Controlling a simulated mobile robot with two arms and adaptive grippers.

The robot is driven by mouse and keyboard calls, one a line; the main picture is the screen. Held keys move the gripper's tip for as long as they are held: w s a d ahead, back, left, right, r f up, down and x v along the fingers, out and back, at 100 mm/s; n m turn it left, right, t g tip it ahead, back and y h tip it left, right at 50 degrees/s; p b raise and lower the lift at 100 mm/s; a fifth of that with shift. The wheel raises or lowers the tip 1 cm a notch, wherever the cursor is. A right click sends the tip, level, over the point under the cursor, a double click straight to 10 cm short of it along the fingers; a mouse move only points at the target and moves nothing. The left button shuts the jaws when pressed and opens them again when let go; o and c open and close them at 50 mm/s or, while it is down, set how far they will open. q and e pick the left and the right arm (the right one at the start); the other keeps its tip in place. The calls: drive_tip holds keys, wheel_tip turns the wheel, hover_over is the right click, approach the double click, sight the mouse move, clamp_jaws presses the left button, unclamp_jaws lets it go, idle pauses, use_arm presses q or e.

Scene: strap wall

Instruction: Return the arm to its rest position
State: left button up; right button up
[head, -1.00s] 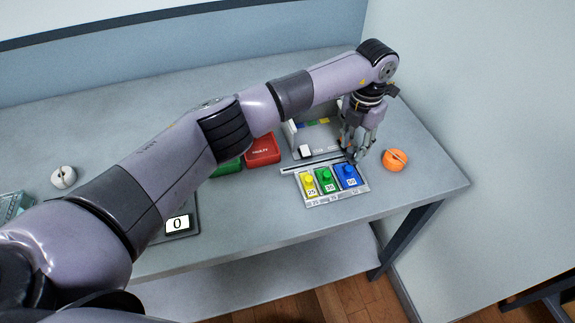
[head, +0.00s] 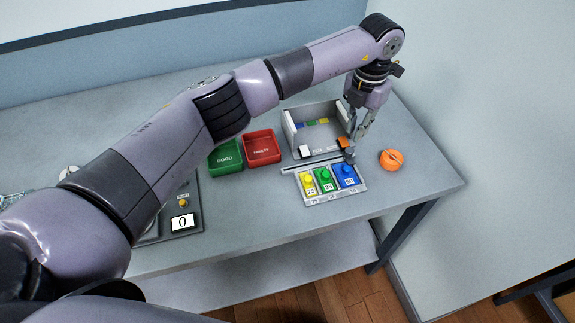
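My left arm reaches across the table from the left in the head view. Its gripper (head: 353,143) points down above the back right of the button panel, near the grey open box. The fingers are seen from the side and partly overlap, so their opening is unclear. The button panel (head: 335,198) has a yellow button (head: 308,181), a green button (head: 325,179) and a blue button (head: 346,171). The fingertips are close behind the blue button; contact cannot be told. My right gripper is not in view.
A grey box (head: 291,131) stands behind the panel. A green tray (head: 226,169) and a red tray (head: 262,160) lie left of it. An orange round object (head: 391,160) is at right. A scale-like device showing 0 (head: 182,221) sits front left. The table's right end (head: 435,180) is clear.

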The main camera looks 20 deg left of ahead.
use_arm(q)
drive_tip(key=shift+r+p, duration=0.55)
drive_tip(key=shift+r, duration=1.25)
drive_tip(key=shift+c, duration=0.4)
